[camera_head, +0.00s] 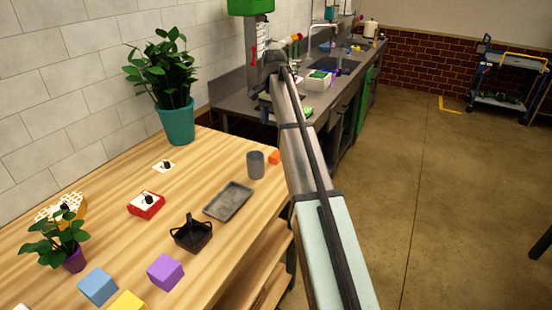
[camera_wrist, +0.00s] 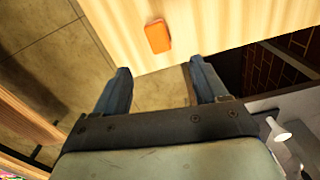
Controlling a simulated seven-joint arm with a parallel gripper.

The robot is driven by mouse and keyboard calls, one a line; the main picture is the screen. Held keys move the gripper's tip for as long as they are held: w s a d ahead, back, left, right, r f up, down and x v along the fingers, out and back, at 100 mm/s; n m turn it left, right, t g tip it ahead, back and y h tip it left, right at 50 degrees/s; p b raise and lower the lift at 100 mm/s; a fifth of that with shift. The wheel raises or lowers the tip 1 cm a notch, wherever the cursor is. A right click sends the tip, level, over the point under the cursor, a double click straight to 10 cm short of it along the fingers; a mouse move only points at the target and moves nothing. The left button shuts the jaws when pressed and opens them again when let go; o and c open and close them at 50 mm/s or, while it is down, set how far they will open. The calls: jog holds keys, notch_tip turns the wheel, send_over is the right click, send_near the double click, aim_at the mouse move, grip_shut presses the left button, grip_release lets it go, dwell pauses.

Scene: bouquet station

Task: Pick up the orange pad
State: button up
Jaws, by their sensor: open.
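The orange pad (camera_wrist: 158,36) lies flat on the wooden table (camera_wrist: 210,30) near its edge, in the upper middle of the wrist view. In the head view the orange pad (camera_head: 274,157) shows as a small piece at the table's right edge, partly hidden by my arm. My gripper (camera_wrist: 157,78) is open and empty, with its two fingers apart below the pad in the wrist view. The pad is beyond the fingertips and not touched. In the head view my gripper is not clearly seen past the arm.
A grey cup (camera_head: 256,165) stands just left of the pad. A grey tray (camera_head: 228,201), a black basket (camera_head: 191,233), a purple block (camera_head: 165,272) and a blue block (camera_head: 98,287) are on the table. A teal-potted plant (camera_head: 177,122) stands at the back. A sink counter lies beyond.

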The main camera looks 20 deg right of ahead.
jog(key=n, duration=0.1)
send_over(276, 154)
jog(key=shift+n, duration=0.3)
jog(key=f, duration=0.8)
jog(key=shift+a+f, duration=0.3)
jog(key=shift+s+d+f, duration=0.1)
jog(key=shift+d+f, duration=0.05)
jog(key=shift+f, duration=1.2)
jog(key=shift+d+f, duration=0.15)
jog(key=shift+f, duration=1.15)
jog(key=shift+c, duration=0.2)
jog(key=c, duration=1.1)
